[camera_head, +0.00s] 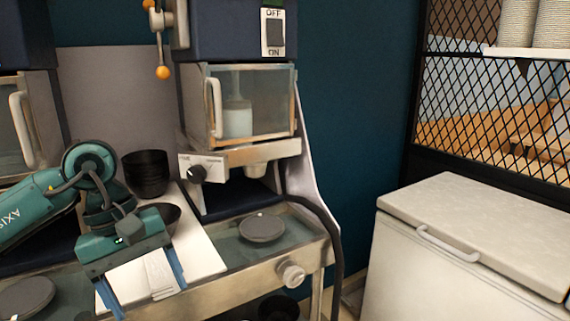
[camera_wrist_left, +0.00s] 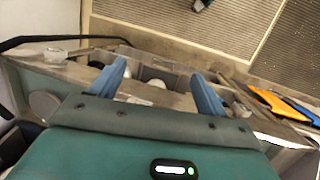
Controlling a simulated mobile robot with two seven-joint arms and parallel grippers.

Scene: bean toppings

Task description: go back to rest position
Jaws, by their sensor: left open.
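My left gripper (camera_head: 150,294) hangs over the front of the counter in the head view, with its two blue fingers spread apart and nothing between them. In the left wrist view the same open fingers (camera_wrist_left: 165,95) point out over the metal counter front, with the floor beyond. My green left arm (camera_head: 40,205) comes in from the left. My right gripper does not show in either view.
A machine with a clear-fronted box (camera_head: 250,105) stands behind the counter. Dark stacked bowls (camera_head: 146,172) sit near my left wrist. A round dark plate (camera_head: 262,228) lies on the counter. A white chest freezer (camera_head: 470,250) stands right, below a mesh screen (camera_head: 490,100).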

